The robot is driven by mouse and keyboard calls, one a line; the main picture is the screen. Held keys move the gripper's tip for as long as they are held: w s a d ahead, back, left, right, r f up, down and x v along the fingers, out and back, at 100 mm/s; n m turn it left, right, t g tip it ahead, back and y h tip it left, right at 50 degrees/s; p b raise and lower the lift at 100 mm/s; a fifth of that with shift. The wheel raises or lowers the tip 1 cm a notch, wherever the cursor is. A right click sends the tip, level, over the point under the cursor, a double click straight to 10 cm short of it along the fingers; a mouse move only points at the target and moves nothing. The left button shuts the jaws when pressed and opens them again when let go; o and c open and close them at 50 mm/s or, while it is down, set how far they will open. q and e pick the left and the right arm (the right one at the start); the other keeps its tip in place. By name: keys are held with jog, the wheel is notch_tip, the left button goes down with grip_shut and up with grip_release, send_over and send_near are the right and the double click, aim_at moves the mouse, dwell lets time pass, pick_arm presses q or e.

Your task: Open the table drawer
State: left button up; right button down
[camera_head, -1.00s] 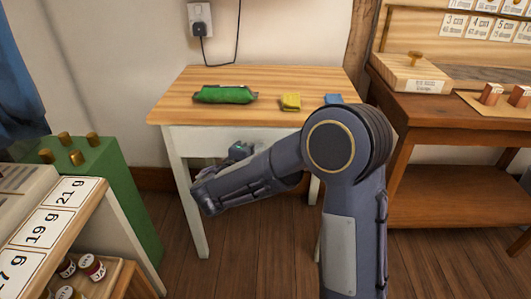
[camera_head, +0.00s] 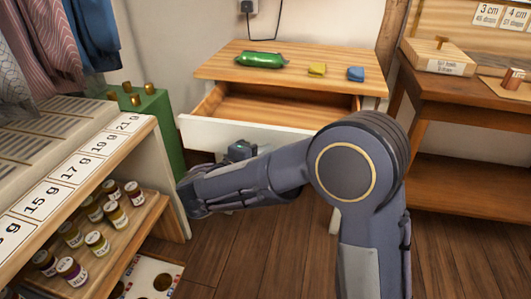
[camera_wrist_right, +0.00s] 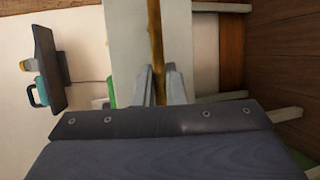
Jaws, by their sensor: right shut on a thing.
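The table (camera_head: 300,62) has a wooden top and white sides. Its drawer (camera_head: 262,134) stands open toward me, with a white front and bare wooden inside showing. The inside that I can see is empty. My right arm crosses in front of the drawer front and hides its lower part. In the right wrist view my right gripper (camera_wrist_right: 163,86) is shut on a narrow brown strip, which looks like the drawer handle (camera_wrist_right: 155,35), against the white front. The head view hides these fingertips. My left gripper is not in view.
A green packet (camera_head: 260,60), a yellow block (camera_head: 317,70) and a blue block (camera_head: 356,74) lie on the tabletop. A shelf unit with jars (camera_head: 100,180) stands close on the left, by a green box (camera_head: 150,110). A brown desk (camera_head: 465,90) stands right.

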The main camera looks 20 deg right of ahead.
jog(key=shift+s+a, duration=0.1)
jog(key=c, duration=1.5)
grip_release()
jog(key=p+v, duration=0.2)
jog(key=v, duration=0.5)
jog(key=shift+s+a, duration=0.2)
jog(key=shift+a, duration=0.1)
jog(key=shift+r, duration=0.1)
